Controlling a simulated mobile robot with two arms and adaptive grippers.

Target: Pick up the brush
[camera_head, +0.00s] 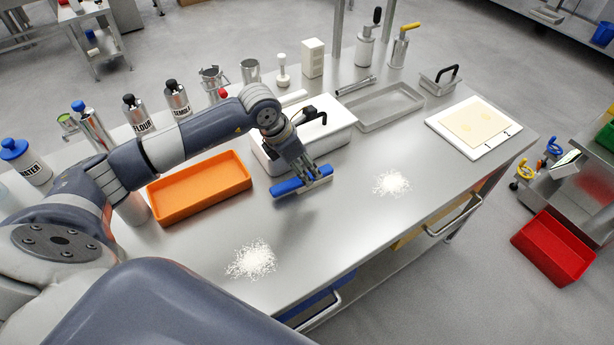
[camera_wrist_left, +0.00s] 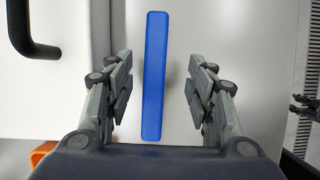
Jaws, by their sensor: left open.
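The brush (camera_head: 287,188) is a narrow blue bar on the steel table, in front of the white box. In the left wrist view the brush (camera_wrist_left: 154,60) runs lengthwise between the two fingers. My left gripper (camera_head: 301,175) is directly over the brush and hides its middle in the head view. Its fingers (camera_wrist_left: 159,95) are spread, one on each side of the brush, with a gap on both sides. Whether the fingertips are level with the brush I cannot tell. My right gripper is not in view.
A white box (camera_head: 337,138) with a black handle stands close behind the gripper. An orange tray (camera_head: 200,188) lies to the left. White powder piles (camera_head: 391,183) lie to the right and in front. A grey tray (camera_head: 382,109) and a white board (camera_head: 474,127) are farther right.

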